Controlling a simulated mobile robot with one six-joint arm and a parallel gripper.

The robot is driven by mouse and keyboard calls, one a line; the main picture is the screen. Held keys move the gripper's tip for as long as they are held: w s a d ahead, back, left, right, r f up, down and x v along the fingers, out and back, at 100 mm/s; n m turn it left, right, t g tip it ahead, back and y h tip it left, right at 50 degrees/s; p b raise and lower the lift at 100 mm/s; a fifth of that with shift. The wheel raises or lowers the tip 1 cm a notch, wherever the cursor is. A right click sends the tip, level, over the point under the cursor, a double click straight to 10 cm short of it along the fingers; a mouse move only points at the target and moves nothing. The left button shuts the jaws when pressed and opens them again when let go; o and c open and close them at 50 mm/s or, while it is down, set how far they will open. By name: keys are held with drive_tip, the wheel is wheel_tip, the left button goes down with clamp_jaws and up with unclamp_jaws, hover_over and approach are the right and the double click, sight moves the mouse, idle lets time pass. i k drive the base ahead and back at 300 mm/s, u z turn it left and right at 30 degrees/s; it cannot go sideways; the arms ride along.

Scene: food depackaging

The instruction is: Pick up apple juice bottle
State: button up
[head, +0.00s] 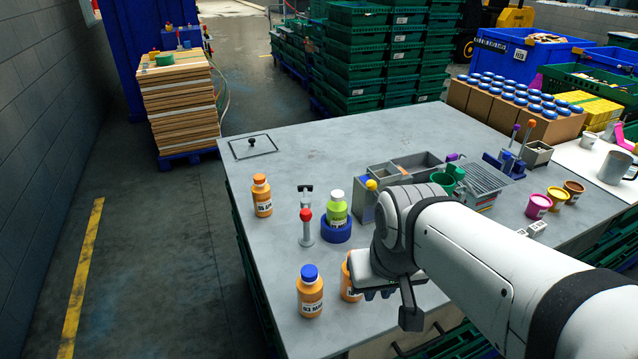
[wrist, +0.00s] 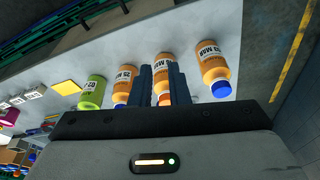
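An orange bottle (head: 350,277) with an orange cap stands near the table's front edge, partly hidden by my gripper (head: 378,292) in the head view. In the wrist view my fingers (wrist: 163,84) are apart, and that orange bottle (wrist: 164,60) shows between and beyond them; I cannot tell whether they touch it. A blue-capped orange bottle (head: 310,291) stands to its left; it is at right in the wrist view (wrist: 213,66). Another orange-capped bottle (head: 262,197) stands farther back. A green bottle (head: 337,209) sits in a blue ring holder.
A red-topped grey post (head: 306,225) stands beside the green bottle. Grey bins (head: 410,163), small cups (head: 538,206) and blue-lidded jars (head: 513,92) fill the right side.

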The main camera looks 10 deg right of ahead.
sight(336, 213)
drive_tip(key=z, duration=0.05)
drive_tip(key=k, duration=0.55)
drive_tip(key=u, duration=2.5)
drive_tip(key=k, duration=0.75)
drive_tip(key=z, duration=2)
drive_tip(key=i, duration=1)
drive_tip(key=u, duration=0.05)
